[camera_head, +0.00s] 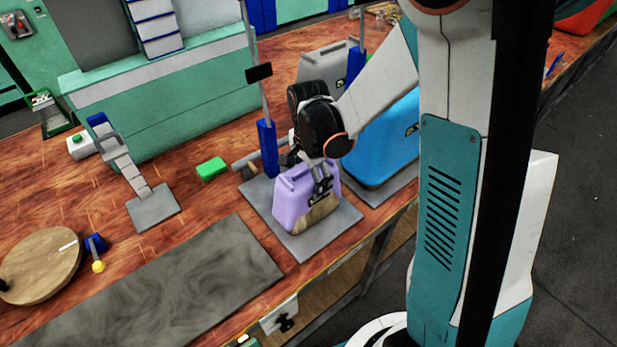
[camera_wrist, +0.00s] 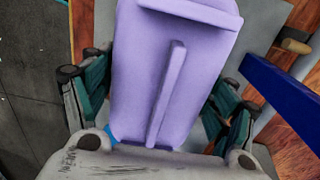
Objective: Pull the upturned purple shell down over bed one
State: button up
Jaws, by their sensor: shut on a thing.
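The purple shell (camera_head: 292,200) is over a grey plate (camera_head: 335,232) on the bench, near the front edge. A tan, wood-like part (camera_head: 321,214) shows at its lower right side. I cannot tell whether the shell touches the plate, or which plate is bed one. My gripper (camera_head: 320,186) comes down on the shell from above and is shut on it. In the wrist view the shell (camera_wrist: 190,75) fills the middle, its raised rib towards me. Teal finger parts of my gripper (camera_wrist: 162,100) lie on both sides of it. The shell's far side is hidden.
A blue post (camera_head: 267,150) with a tall rod stands just behind the plate. A blue shell (camera_head: 385,145) on another plate is close on the right, with a grey shell (camera_head: 325,70) behind. A green block (camera_head: 211,168) lies left. A dark mat (camera_head: 170,290) lies front left.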

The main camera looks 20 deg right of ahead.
jog(key=o, duration=1.6)
jog(key=shift+r, duration=0.1)
notch_tip(320, 180, up, 12)
jog(key=shift+f, duration=0.1)
